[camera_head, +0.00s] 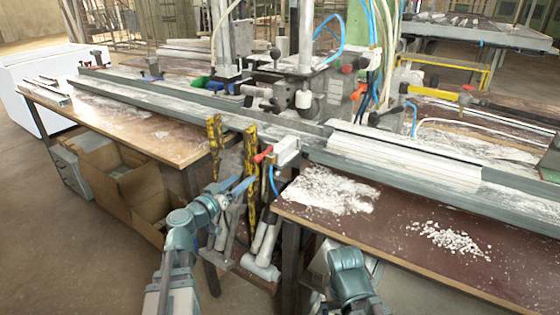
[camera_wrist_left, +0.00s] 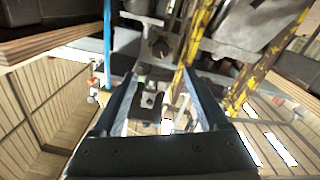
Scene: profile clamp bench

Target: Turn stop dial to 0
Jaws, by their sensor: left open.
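I cannot pick out the stop dial for certain. In the left wrist view a small dark round knob (camera_wrist_left: 160,46) sits on a grey metal part beyond my fingertips; no markings on it are readable. My left gripper (camera_head: 236,187) is in front of the gap between the two benches, beside the yellow-and-black striped posts (camera_head: 250,165). In the left wrist view its blue fingers (camera_wrist_left: 166,92) are apart with nothing held between them. My right gripper is not visible; only part of my right arm shows at the lower edge.
A long metal profile rail (camera_head: 180,105) runs across both benches. A red lever (camera_head: 262,155) and white box (camera_head: 287,150) sit at the gap. White debris (camera_head: 325,190) lies on the right bench top (camera_head: 400,265). Cardboard boxes (camera_head: 140,190) stand under the left bench.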

